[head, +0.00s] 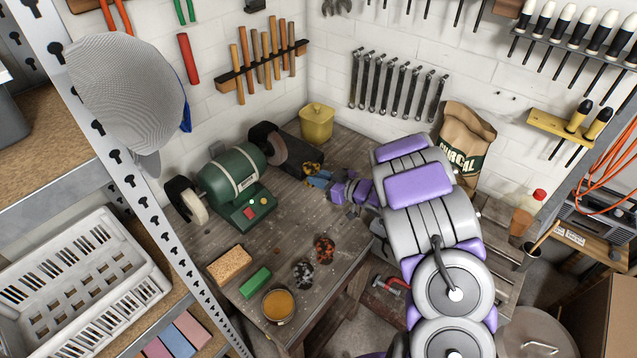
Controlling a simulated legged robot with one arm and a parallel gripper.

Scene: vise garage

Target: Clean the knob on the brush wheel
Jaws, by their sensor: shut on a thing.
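The green bench grinder (236,176) stands on the wooden workbench. Its right end carries a dark wheel (266,146) and its left end a pale wheel (190,204); I cannot make out bristles on either. My gripper (318,179), on the purple and grey arm, reaches in from the right. It is shut on a small yellow-orange and dark piece, which looks like the knob (311,168), just right of the dark wheel. The fingers hide part of it. I cannot tell whether it touches the wheel.
A rusty red piece (325,249), a grey speckled piece (303,274), a tan block (229,264), a green block (255,283) and an amber-filled tin (279,304) lie at the bench front. A yellow container (316,124) stands behind. A metal shelf post (150,205) crosses the left.

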